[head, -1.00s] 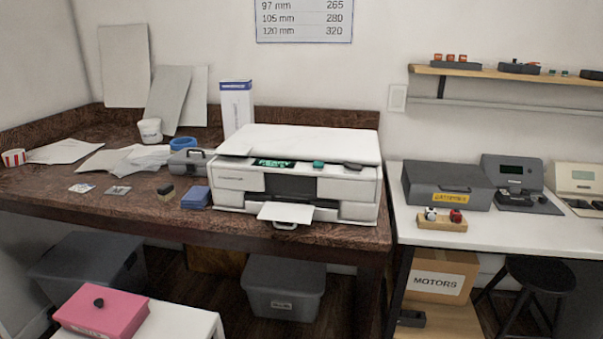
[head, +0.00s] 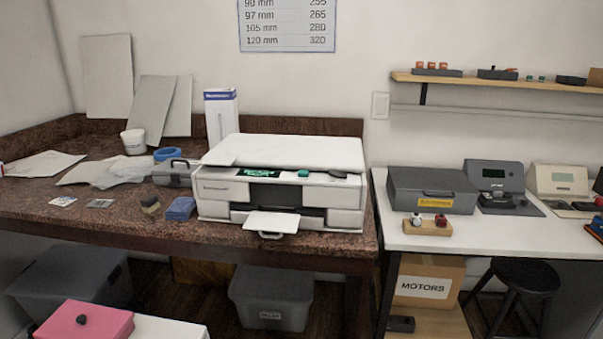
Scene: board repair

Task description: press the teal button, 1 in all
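The teal button (head: 304,173) is a small teal piece on the front top edge of the white printer (head: 335,192). It sits just right of the printer's dark display with green text (head: 258,172). The printer stands on the brown speckled desk (head: 130,222), with a white sheet or tray (head: 272,222) sticking out at its front. Neither of my grippers is in view.
A grey case (head: 172,176), a blue block (head: 180,208) and a white-and-blue box (head: 221,115) stand left of the printer. On the right, a white table (head: 400,237) holds a grey batteries box (head: 432,188). A pink box (head: 85,322) is low at front left.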

